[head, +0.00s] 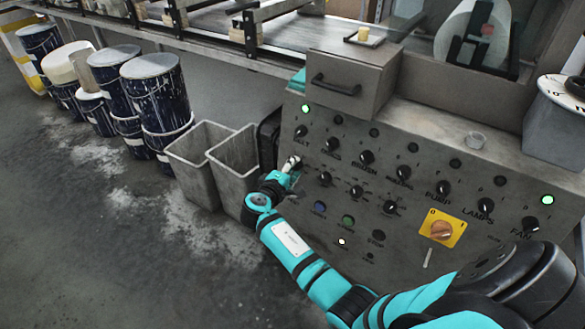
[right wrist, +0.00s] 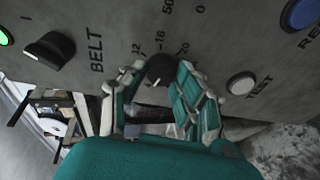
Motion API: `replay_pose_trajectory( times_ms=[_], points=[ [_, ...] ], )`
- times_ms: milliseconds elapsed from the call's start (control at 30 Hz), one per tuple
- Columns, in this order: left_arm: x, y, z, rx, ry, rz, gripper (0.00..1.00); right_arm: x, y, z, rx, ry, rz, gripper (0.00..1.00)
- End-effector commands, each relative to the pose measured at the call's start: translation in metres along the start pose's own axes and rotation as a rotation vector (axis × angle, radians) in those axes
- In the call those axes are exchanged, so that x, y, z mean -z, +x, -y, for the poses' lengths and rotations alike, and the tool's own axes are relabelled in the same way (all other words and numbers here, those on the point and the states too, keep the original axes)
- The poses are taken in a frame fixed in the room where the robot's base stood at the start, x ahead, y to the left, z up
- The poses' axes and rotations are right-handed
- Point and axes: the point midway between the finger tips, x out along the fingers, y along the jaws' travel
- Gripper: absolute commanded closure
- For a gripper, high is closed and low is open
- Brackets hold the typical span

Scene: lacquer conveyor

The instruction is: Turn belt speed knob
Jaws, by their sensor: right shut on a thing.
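The belt speed knob (right wrist: 160,69) is a small black round knob with a white pointer mark, on the grey control panel (head: 350,255) among printed numbers. In the right wrist view it sits between the two fingertips of my right gripper (right wrist: 160,82), which is shut on it. In the head view my right gripper (head: 291,165) reaches the panel's left side and hides this knob. A black switch knob labelled BELT (head: 300,132) is directly above it. My left gripper is not in view.
Several other black knobs, a blue button (head: 319,208), a green button (head: 348,221) and a yellow plate with an orange rotary switch (head: 440,229) share the panel. Two grey bins (head: 199,152) and several paint drums stand to the left. A drawer box (head: 345,85) tops the panel.

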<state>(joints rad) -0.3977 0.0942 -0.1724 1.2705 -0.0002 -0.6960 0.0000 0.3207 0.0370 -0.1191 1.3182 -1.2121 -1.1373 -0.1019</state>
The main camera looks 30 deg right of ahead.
Motion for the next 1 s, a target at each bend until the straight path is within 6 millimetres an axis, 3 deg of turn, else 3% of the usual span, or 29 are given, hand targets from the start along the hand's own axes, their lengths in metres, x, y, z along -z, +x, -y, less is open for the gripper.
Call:
replay_pose_trajectory(
  times_ms=[67,100,233,500,633,1000],
  points=[
    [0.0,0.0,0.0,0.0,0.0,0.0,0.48,0.002,0.0,-0.002,-0.003,0.002,-0.005,1.0],
    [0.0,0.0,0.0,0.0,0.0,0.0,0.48,0.002,0.0,-0.002,-0.003,0.002,-0.005,0.64],
    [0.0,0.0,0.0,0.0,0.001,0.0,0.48,0.001,0.0,-0.001,-0.002,0.002,-0.004,0.47],
    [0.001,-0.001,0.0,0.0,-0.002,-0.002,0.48,0.001,-0.001,0.0,-0.001,0.001,-0.002,0.46],
    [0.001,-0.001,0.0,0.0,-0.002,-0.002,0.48,0.001,-0.011,0.0,0.0,0.002,-0.004,0.46],
    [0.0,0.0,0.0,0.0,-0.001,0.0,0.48,0.001,-0.085,0.001,0.002,0.002,-0.004,0.46]
  ],
)
